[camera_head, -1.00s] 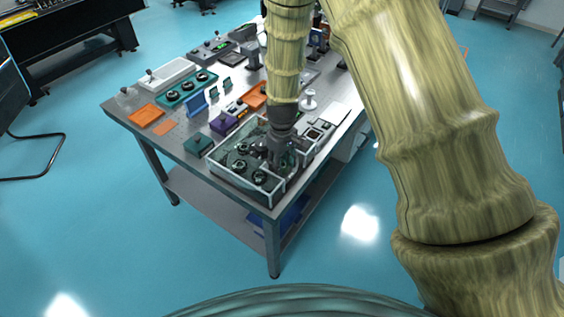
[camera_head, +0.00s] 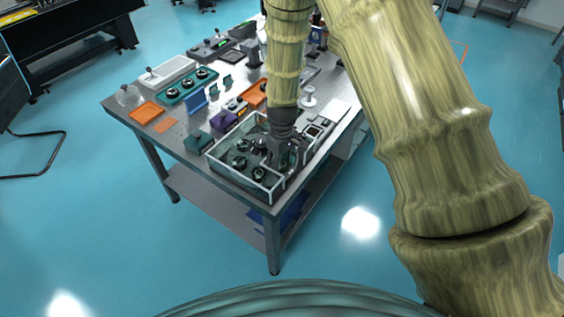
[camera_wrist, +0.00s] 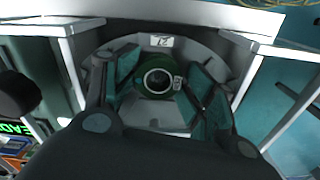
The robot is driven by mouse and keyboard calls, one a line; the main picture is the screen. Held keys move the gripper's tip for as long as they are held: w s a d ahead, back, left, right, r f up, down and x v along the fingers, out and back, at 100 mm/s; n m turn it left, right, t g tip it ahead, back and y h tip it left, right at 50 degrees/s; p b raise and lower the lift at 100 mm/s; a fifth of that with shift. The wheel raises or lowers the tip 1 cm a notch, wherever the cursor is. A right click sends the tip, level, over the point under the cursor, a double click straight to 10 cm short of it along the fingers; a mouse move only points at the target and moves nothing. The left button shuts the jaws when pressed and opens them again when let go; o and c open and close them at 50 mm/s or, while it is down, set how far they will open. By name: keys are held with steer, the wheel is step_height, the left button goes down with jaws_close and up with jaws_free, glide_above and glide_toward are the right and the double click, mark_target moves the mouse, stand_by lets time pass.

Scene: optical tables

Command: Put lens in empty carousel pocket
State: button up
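The carousel (camera_head: 232,181) stands in a clear-walled, pale-framed enclosure at the near corner of the table, with several dark round lenses in it. My gripper (camera_head: 279,158) reaches straight down into the right part of this enclosure. In the wrist view my gripper (camera_wrist: 163,88) has its two teal-padded fingers spread. A lens (camera_wrist: 158,80) with a dark ring and green surround lies between them, by a small white number label. I see gaps beside the lens and no clear grip on it. The fingers hide part of the pocket, and I cannot tell which pocket is empty.
The pale enclosure frame (camera_wrist: 70,70) stands close on both sides of my gripper. Left of the enclosure are a dark green box (camera_head: 197,142) and a purple block (camera_head: 224,121). A teal tray (camera_head: 187,86) with several lenses and an orange tray (camera_head: 147,112) lie farther back.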

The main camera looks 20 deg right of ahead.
mark_target(282, 164)
steer(key=shift+s+f, duration=0.2)
steer(key=shift+f, duration=0.2)
steer(key=shift+w+r+p, duration=0.1)
steer(key=shift+r+p, duration=0.2)
steer(key=shift+r, duration=0.4)
steer(key=shift+w+r+b, duration=0.15)
steer(key=shift+b, duration=0.2)
step_height(282, 164, up, 12)
steer(key=b, duration=0.3)
steer(key=shift+b, duration=0.3)
